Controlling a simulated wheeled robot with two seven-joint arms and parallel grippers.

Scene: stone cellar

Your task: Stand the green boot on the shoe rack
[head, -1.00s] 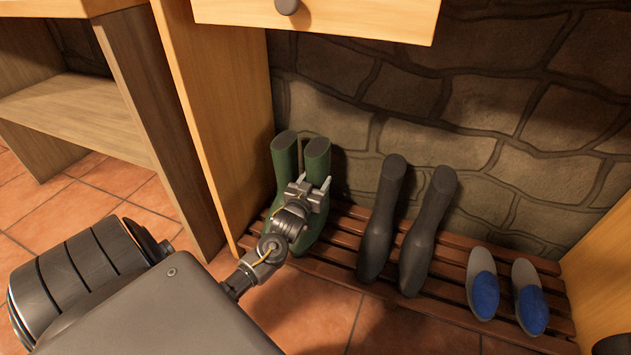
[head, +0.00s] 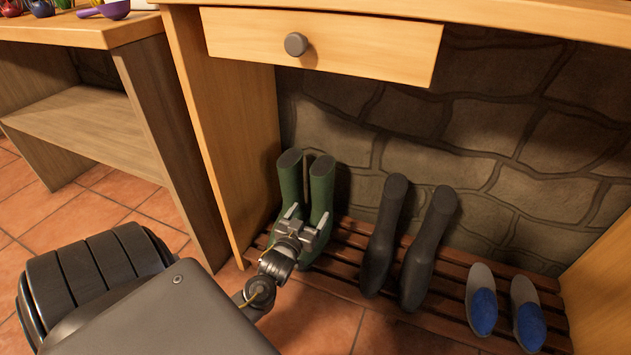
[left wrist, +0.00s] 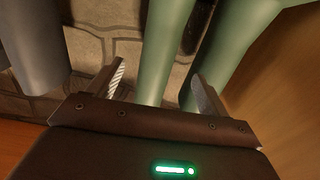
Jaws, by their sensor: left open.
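Two green boots stand upright side by side at the left end of the slatted shoe rack (head: 342,235). They are the left green boot (head: 289,180) and the right green boot (head: 320,188). My left gripper (head: 307,215) is open in front of their shafts and hides part of their lower halves. In the left wrist view one green shaft (left wrist: 164,50) shows between the open fingers, and the other (left wrist: 240,40) is beyond the right finger. No grip on either boot shows. My right gripper is out of view.
Two dark boots (head: 383,235) stand mid-rack; one dark shaft (left wrist: 30,45) shows in the wrist view. Blue-and-grey slippers (head: 483,300) are at the right end. A wooden side panel (head: 222,130) borders the green boots; a drawer (head: 340,45) hangs above. A low shelf (head: 90,110) stands left.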

